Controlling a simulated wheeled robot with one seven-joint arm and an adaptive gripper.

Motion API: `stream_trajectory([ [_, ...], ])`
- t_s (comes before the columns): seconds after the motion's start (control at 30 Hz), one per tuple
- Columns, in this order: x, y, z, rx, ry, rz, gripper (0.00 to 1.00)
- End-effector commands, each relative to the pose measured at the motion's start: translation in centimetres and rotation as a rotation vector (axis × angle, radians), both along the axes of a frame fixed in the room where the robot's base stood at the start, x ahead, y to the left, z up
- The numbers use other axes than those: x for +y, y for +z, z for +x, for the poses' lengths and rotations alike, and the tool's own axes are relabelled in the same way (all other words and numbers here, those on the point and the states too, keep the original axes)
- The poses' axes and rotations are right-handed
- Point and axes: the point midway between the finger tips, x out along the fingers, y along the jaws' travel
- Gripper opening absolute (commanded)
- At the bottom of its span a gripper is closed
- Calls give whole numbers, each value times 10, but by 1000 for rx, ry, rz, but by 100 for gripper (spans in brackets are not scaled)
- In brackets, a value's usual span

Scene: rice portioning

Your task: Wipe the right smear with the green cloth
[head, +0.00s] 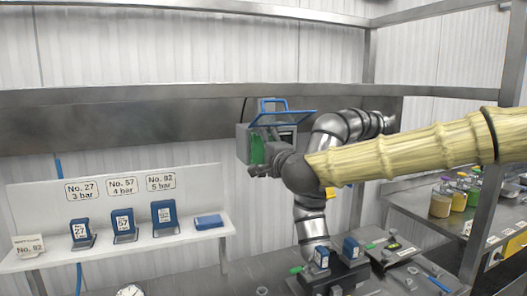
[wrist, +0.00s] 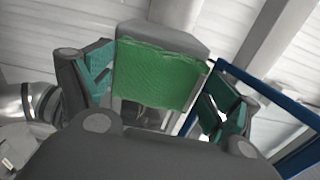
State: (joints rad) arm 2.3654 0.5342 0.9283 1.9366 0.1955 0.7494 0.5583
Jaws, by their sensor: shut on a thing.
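A green cloth (head: 257,149) is in my gripper (head: 262,160), high up at the middle of the head view. In the wrist view the cloth (wrist: 158,73) spans the gap between the two teal-padded fingers of my gripper (wrist: 160,90). It hangs in front of a grey box (wrist: 160,38), which also shows in the head view (head: 243,142). A blue-framed panel (head: 284,117) stands out from the top of the box. I cannot make out a smear in either view, nor tell whether the cloth touches the box.
A white shelf (head: 130,254) at left holds blue blocks (head: 165,218) under pressure labels. Jars (head: 441,203) stand on a steel counter at right. A steel beam (head: 120,120) runs behind my arm. The blue frame (wrist: 256,88) is close to the right finger.

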Motion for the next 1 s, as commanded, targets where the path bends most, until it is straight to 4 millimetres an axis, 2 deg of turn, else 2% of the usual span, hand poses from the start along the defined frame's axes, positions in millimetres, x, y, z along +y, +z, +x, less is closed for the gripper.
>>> stream_trajectory([
  [0.47, 0, 0, 5, -1, -1, 0, 70],
  [1.0, -32, -1, 16, 0, -1, 1, 70],
])
